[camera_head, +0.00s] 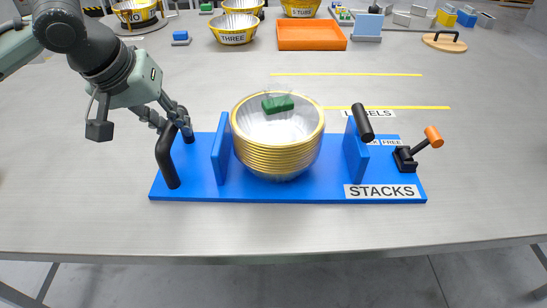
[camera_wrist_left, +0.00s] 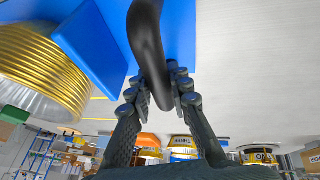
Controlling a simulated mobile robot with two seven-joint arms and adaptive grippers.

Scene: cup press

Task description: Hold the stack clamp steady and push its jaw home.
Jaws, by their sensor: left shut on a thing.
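The stack clamp is a blue base (camera_head: 300,196) with a blue upright plate (camera_head: 221,155) on the left and a blue jaw (camera_head: 354,153) with a black knob (camera_head: 362,122) on the right. A stack of gold-rimmed cups (camera_head: 277,158) stands between them, close to the left plate. A narrow gap shows between stack and jaw. My left gripper (camera_head: 180,122) is shut on the black curved handle (camera_head: 166,160) at the base's left end. In the left wrist view, the handle (camera_wrist_left: 147,40) passes between its fingers. A green block (camera_head: 277,104) lies in the top cup. My right gripper is not in view.
A lever with an orange grip (camera_head: 433,137) stands at the base's right end, tilted right, beside a LOCK/FREE label (camera_head: 392,142). An orange tray (camera_head: 311,36) and labelled bowls (camera_head: 233,34) stand at the back. The table right of the base is clear.

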